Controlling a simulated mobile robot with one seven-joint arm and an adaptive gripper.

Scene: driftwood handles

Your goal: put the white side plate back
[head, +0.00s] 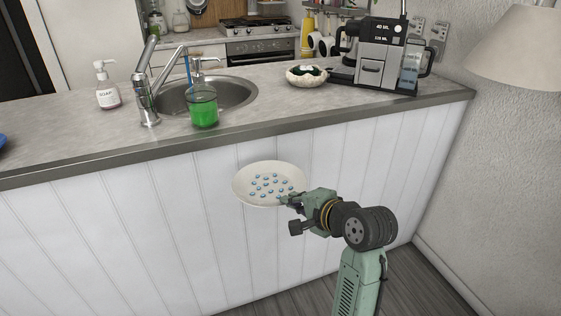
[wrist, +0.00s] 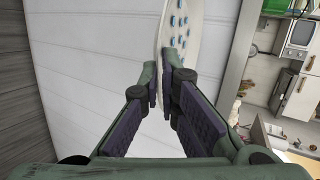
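The white side plate (head: 262,182) has a pattern of small blue marks on its face. My gripper (head: 287,199) is shut on the plate's lower right rim and holds it in the air, in front of the counter's white panelled side and below the countertop edge. In the wrist view the plate (wrist: 182,32) appears nearly edge-on, tilted, with its rim between the two fingers of my gripper (wrist: 164,82). Part of the rim is hidden by the fingers.
The grey countertop (head: 110,125) holds a sink (head: 235,92) with a tap (head: 147,90), a green soap bottle (head: 204,108), a pale soap bottle (head: 107,88), a small bowl (head: 306,76) and a coffee machine (head: 375,60). The counter front between sink and coffee machine is clear. A lampshade (head: 520,50) hangs at right.

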